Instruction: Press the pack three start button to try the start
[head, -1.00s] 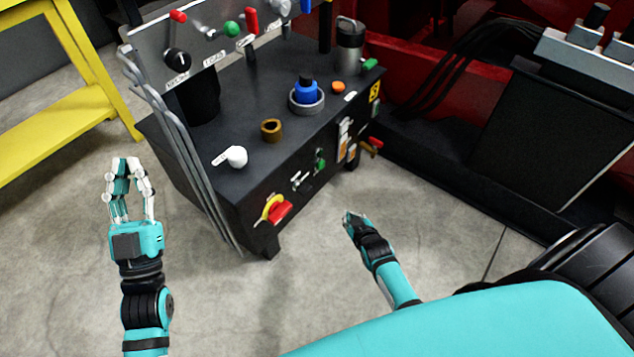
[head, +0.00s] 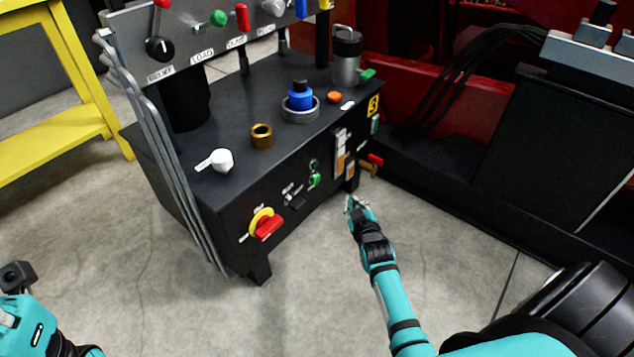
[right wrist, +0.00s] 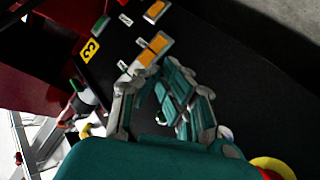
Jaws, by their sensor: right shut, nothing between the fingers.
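The black pack with a yellow "3" plate (head: 373,105) stands at the centre of the head view; the plate also shows in the right wrist view (right wrist: 89,50). On its front face is a green button (head: 314,180), with small labels I cannot read. My right gripper (head: 350,203) is low in front of that face, right of the button, shut and empty. In the right wrist view the fingers (right wrist: 151,76) point toward the front panel, and a small green part (right wrist: 161,117) shows between them. Only my left wrist shows, at the head view's lower left; its fingers are out of frame.
On the front face are a red-and-yellow rotary switch (head: 264,224), orange sight gauges (head: 340,155) and a red-handled valve (head: 375,160). A white lever (head: 219,161), brass fitting (head: 262,136) and blue cap (head: 300,97) sit on top. The floor in front is clear.

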